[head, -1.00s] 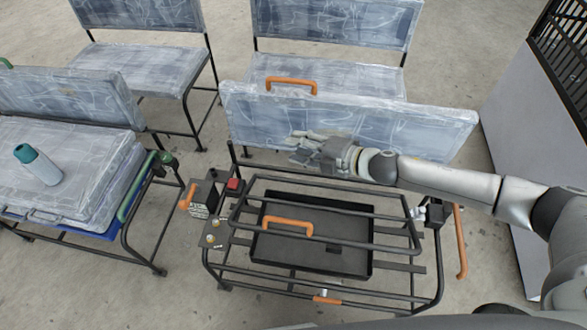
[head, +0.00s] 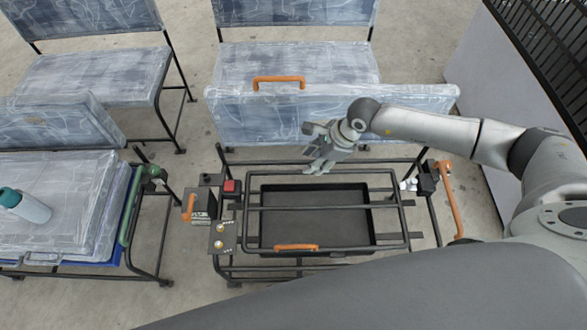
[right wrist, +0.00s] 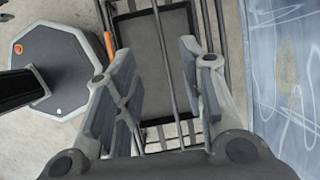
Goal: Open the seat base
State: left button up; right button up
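The seat base (head: 402,207) is a black tubular frame with an orange handle (head: 296,247) on its front bar, lying over a dark shallow tray (head: 320,228). The blue-grey, plastic-wrapped seat cushion (head: 260,120) stands upright behind it, with an orange handle (head: 279,80) on its top edge. My right gripper (head: 313,152) is above the frame's back side, in front of the cushion, fingers pointing down and left. The right wrist view shows its two fingers (right wrist: 157,60) apart with nothing held. The front handle (right wrist: 109,45) also shows there, left of the fingers. My left gripper is out of view.
Left of the frame are a red button (head: 231,186) and another orange handle (head: 188,207); a tall orange handle (head: 452,200) stands on the right. A second wrapped seat with a teal bottle (head: 24,205) is at left. A grey panel (head: 490,100) stands at right.

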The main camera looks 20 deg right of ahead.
jog(key=x, duration=1)
jog(key=shift+d+f+p, duration=0.2)
jog(key=shift+f+p, duration=0.25)
jog(key=shift+w, duration=0.1)
grip_shut()
grip_release()
